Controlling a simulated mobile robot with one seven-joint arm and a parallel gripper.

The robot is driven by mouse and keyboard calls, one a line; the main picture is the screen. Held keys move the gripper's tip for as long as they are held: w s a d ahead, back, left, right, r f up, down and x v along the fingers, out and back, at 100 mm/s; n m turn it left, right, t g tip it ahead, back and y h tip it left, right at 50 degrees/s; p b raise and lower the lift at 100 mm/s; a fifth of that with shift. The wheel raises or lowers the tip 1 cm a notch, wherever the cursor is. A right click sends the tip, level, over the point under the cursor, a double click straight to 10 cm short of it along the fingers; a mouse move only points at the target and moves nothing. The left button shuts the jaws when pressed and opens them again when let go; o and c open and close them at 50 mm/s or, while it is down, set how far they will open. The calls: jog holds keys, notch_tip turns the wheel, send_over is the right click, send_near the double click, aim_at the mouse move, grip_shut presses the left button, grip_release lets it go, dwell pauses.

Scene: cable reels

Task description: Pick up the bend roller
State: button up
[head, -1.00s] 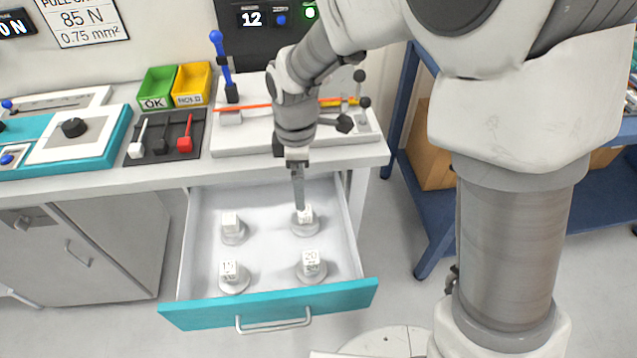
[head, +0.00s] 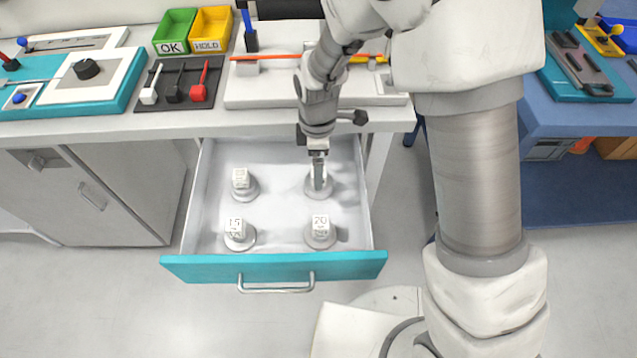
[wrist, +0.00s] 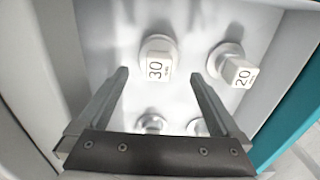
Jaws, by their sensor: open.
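Several pale bend rollers stand upright in the open drawer (head: 290,215), each a round grey base with a white numbered block on top. The roller marked 30 (wrist: 158,66) is in the back right of the drawer. My gripper (head: 319,184) points down over it, open and empty, and partly hides it in the head view. In the wrist view the 30 block lies between the fingertips (wrist: 158,74), not visibly held. The roller marked 20 (head: 320,228) is front right and also shows in the wrist view (wrist: 240,73). The roller marked 15 (head: 236,232) is front left; another (head: 241,183) is back left, its number unreadable.
The drawer walls and teal front (head: 215,268) surround the rollers. Above is the bench with a white fixture (head: 270,92), a black tray of levers (head: 175,85), a green OK bin (head: 172,40) and a yellow HOLD bin (head: 211,40). A blue table (head: 580,120) stands right.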

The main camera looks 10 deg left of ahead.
jog(key=shift+w+d+f+b, duration=0.1)
jog(key=shift+f+b, duration=0.25)
jog(key=shift+f, duration=1.45)
jog(key=shift+w+f+b, duration=0.1)
jog(key=shift+f+b, duration=0.2)
jog(key=shift+f, duration=1.45)
jog(key=shift+r, duration=0.1)
jog(key=c, duration=1.3)
